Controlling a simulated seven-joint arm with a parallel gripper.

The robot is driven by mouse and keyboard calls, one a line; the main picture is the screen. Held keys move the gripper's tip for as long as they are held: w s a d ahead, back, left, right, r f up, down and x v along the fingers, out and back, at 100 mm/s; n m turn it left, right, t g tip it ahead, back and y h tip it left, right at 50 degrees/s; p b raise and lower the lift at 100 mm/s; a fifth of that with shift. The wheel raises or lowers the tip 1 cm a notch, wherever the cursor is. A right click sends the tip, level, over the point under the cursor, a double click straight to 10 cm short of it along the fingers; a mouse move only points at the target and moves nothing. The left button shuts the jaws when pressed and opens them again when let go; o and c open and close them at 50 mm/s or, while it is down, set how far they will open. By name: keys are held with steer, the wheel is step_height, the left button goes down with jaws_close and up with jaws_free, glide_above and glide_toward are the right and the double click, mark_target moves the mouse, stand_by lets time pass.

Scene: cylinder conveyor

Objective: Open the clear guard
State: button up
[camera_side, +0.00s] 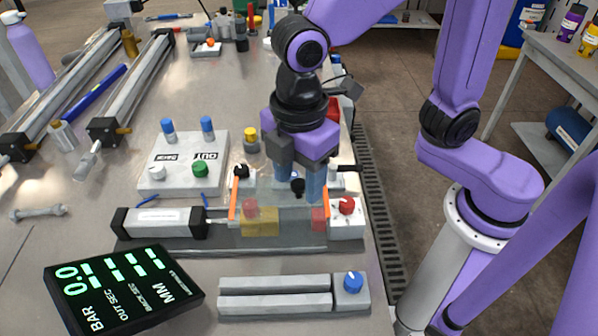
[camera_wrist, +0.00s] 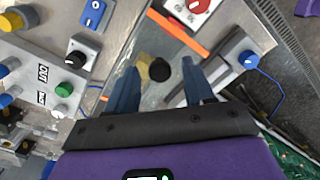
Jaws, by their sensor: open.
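The clear guard (camera_side: 275,205) has orange end edges and appears closed over a yellow block (camera_side: 260,222) and a red block (camera_side: 319,219) by the cylinder. Its orange edges also show in the wrist view (camera_wrist: 180,33). A round black knob (camera_side: 297,186) is at the guard and shows in the wrist view (camera_wrist: 161,69). My gripper (camera_side: 298,192) points down over the guard with its blue fingers apart. In the wrist view the fingers (camera_wrist: 161,75) are on either side of the knob, with gaps visible. Whether the fingertips are level with the knob is hard to tell.
The cylinder (camera_side: 160,223) lies left of the guard. A red-knob box (camera_side: 347,218) stands close to its right end, and a black-knob switch (camera_side: 241,172) is behind its left end. A push-button panel (camera_side: 184,160) stands behind left. A display (camera_side: 123,290) and a blue-knob rail (camera_side: 275,293) are in front.

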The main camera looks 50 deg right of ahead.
steer(key=shift+c, duration=0.4)
jaws_close()
steer(key=w+a, duration=1.1)
steer(key=shift+w+a, duration=0.35)
steer(key=shift+w, duration=0.05)
steer(key=shift+r, duration=0.1)
steer(key=shift+o, duration=0.4)
jaws_free()
step_height(320, 180, up, 17)
steer(key=shift+r, duration=0.2)
steer(key=shift+d+f, duration=0.1)
steer(key=shift+d, duration=0.05)
